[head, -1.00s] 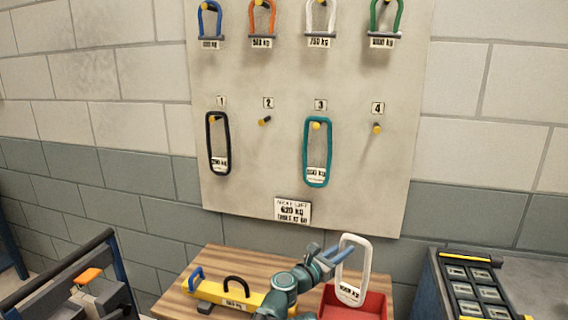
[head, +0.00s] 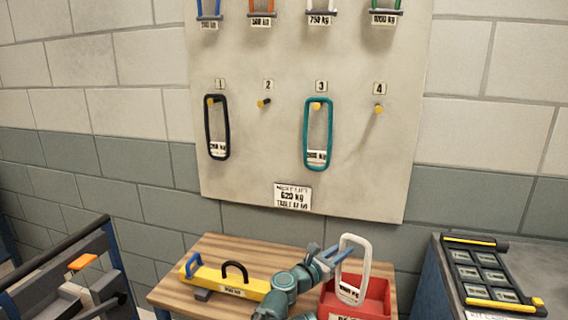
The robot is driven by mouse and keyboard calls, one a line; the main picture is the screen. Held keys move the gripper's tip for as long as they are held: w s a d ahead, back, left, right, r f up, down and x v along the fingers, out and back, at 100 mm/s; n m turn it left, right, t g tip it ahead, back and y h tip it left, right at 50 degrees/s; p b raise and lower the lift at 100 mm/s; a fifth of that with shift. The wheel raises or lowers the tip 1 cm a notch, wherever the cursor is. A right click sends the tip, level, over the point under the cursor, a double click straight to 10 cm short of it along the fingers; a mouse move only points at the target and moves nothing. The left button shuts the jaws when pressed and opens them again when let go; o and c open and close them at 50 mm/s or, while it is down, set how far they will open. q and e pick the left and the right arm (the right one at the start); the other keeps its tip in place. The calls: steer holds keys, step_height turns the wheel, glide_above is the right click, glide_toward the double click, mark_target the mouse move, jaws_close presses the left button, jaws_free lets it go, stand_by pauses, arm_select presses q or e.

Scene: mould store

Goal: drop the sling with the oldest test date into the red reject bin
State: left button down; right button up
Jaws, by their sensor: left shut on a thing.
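My left gripper (head: 335,254) is shut on a white sling (head: 364,262), a long loop with a white tag at its lower end. The sling hangs upright with its lower part in front of or inside the red bin (head: 377,309); I cannot tell which. A black sling (head: 209,128) hangs on the peg under label 1. A teal sling (head: 306,138) hangs on the peg under label 3. Pegs 2 (head: 264,102) and 4 (head: 379,109) are bare. The tag print is too small to read a test date. My right gripper is not in view.
A wooden table (head: 175,293) carries the red bin and a yellow lifting beam (head: 235,283). A sign (head: 293,197) on the board reads about 620 kg. Several shackles hang along the board's top. A dark rack (head: 490,275) stands at right, a dark frame (head: 80,270) at left.

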arm_select(q)
steer(key=c, duration=0.7)
jaws_free()
steer(key=v, duration=1.4)
steer(key=shift+d, duration=0.1)
